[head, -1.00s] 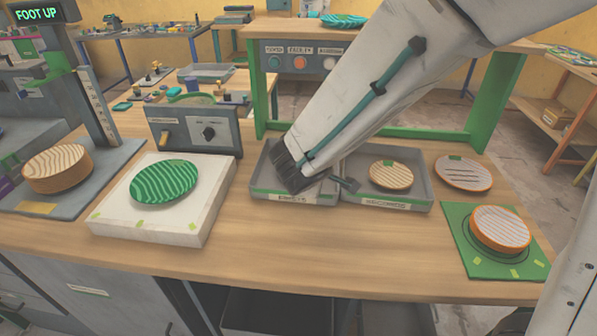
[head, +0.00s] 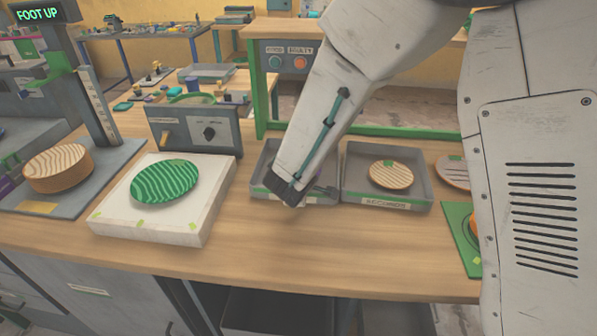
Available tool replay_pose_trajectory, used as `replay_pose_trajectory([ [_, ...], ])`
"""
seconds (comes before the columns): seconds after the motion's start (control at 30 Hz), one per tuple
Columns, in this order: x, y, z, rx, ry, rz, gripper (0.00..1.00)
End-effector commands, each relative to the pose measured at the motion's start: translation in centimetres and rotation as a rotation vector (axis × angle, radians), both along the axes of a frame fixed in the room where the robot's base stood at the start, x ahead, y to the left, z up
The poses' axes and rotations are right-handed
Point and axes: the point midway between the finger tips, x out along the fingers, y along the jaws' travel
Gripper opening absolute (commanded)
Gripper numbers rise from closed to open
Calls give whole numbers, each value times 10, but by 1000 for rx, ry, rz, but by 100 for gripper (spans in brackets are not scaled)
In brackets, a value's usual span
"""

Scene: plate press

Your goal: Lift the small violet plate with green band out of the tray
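My gripper (head: 303,194) is over the front part of that tray, pointing down. Its fingers are mostly hidden by its own dark end, and I cannot tell whether it is open or holds anything. The right grey tray (head: 352,160) holds a small beige striped plate (head: 391,178) with a green patch.
A green wavy-striped plate (head: 165,183) lies on a white block (head: 130,227) at left. A striped wooden disc (head: 58,170) sits on the press base. A control box (head: 180,128) stands behind. My arm hides most of the green mat (head: 455,232) at right. The front bench is clear.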

Motion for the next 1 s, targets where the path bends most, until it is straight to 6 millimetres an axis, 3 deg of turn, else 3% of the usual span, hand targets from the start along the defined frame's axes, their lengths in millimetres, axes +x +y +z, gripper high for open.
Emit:
replay_pose_trajectory([
  [0.07,-1,0,-1,-1,3,0,9],
  [0.1,-1,0,-1,-1,3,0,0],
  [1.0,-1,0,-1,-1,4,0,0],
])
